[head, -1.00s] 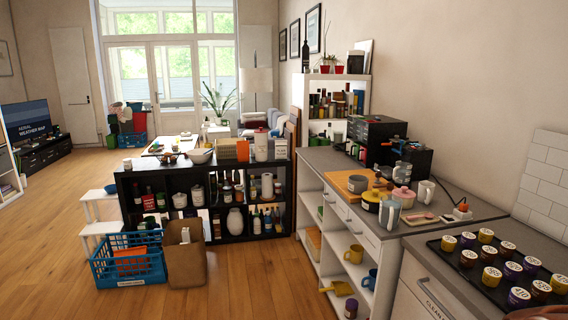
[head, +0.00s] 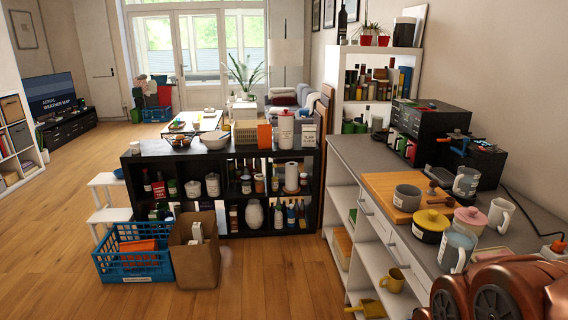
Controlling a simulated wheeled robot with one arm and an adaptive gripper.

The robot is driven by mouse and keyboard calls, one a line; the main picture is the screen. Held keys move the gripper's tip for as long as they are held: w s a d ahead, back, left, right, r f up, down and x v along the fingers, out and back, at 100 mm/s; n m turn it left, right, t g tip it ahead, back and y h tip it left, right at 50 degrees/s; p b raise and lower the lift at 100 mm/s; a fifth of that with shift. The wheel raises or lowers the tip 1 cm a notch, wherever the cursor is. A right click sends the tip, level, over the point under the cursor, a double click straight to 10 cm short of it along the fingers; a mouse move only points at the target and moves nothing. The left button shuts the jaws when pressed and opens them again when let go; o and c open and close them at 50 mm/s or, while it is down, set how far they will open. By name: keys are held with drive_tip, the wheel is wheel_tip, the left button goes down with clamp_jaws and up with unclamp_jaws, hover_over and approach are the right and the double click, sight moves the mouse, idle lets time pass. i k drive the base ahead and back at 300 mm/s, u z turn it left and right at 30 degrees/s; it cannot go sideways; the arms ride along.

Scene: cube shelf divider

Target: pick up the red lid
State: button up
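A white canister (head: 285,131) with a red lid (head: 286,113) on it stands on top of the black cube shelf (head: 150,150), toward its right end. A pot with a pinkish-red lid (head: 470,215) sits on the grey counter at the right, beside a yellow-lidded pot (head: 431,222). I cannot tell for certain which of these lids is the task's lid. Reddish-brown links of my own arm fill the bottom right corner. My gripper is not in view.
The grey counter (head: 358,151) with white shelves below runs along the right. A blue crate (head: 130,262) and a brown paper bag (head: 194,255) stand on the floor before the black shelf. The wooden floor (head: 275,285) between bag and counter is clear.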

sight(286, 112)
drive_tip(key=u, duration=0.3)
drive_tip(key=i, duration=1.7)
drive_tip(key=u, duration=0.5)
drive_tip(key=i, duration=2.45)
drive_tip(key=u, duration=0.1)
